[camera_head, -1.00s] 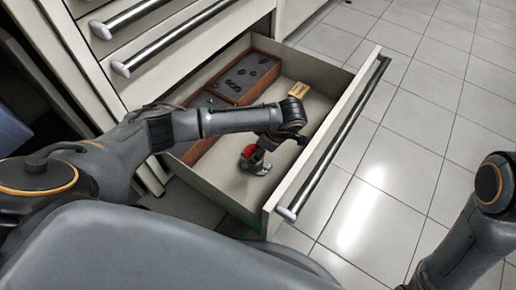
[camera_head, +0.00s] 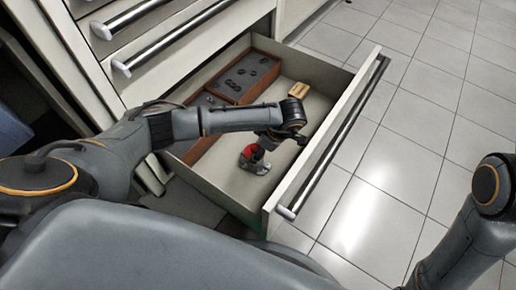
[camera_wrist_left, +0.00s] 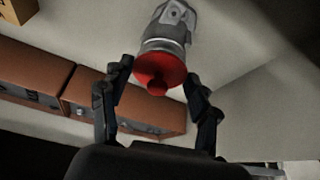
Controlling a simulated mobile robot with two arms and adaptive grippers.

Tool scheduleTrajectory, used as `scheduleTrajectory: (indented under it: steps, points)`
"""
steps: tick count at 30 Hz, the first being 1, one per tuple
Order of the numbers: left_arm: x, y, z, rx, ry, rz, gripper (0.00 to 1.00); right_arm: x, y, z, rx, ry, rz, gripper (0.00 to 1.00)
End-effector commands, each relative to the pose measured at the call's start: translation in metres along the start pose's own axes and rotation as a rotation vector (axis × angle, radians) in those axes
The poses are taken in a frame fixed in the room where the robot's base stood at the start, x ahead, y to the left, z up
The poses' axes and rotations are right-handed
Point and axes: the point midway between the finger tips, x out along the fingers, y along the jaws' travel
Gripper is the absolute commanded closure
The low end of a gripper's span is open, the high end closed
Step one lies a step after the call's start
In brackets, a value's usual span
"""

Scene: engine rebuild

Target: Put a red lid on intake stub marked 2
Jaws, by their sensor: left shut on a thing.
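A red lid (camera_wrist_left: 158,72) with a small knob shows in the left wrist view, against the end of a grey metal part (camera_wrist_left: 166,28). In the head view the red lid (camera_head: 258,153) and the grey part (camera_head: 252,164) are low in the open drawer (camera_head: 228,186), partly hidden by my left arm. My left gripper (camera_wrist_left: 157,76) has a finger on each side of the lid and is shut on it. I cannot tell whether the lid is fixed to the grey part. My right gripper is out of view. No intake stub marked 2 can be made out.
Brown trays (camera_head: 262,92) with dark small parts fill the drawer's back left. A small wooden block (camera_head: 300,89) lies near its far corner. The drawer front with its long handle (camera_head: 335,140) stands right of my gripper. The tiled floor (camera_head: 400,130) beyond is clear.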

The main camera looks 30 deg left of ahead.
Motion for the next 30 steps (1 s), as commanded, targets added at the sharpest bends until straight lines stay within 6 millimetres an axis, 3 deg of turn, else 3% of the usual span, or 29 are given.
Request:
scheduleTrajectory:
  steps: [17, 18, 21, 30]
  points:
    - [0.0033, -0.0006, 0.0015, 0.0, 0.0, -0.001, 0.56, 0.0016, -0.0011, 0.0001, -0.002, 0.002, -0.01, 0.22]
    - [0.0033, -0.0005, 0.0015, 0.0, 0.0, -0.001, 0.35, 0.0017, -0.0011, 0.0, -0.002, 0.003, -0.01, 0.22]
    - [0.0032, -0.0005, 0.0015, 0.0, 0.0, -0.001, 0.15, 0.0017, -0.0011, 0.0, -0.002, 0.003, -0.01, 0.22]
    - [0.0032, -0.0005, 0.0016, 0.0, 0.0, -0.001, 0.12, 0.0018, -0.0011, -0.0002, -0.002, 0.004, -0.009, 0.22]
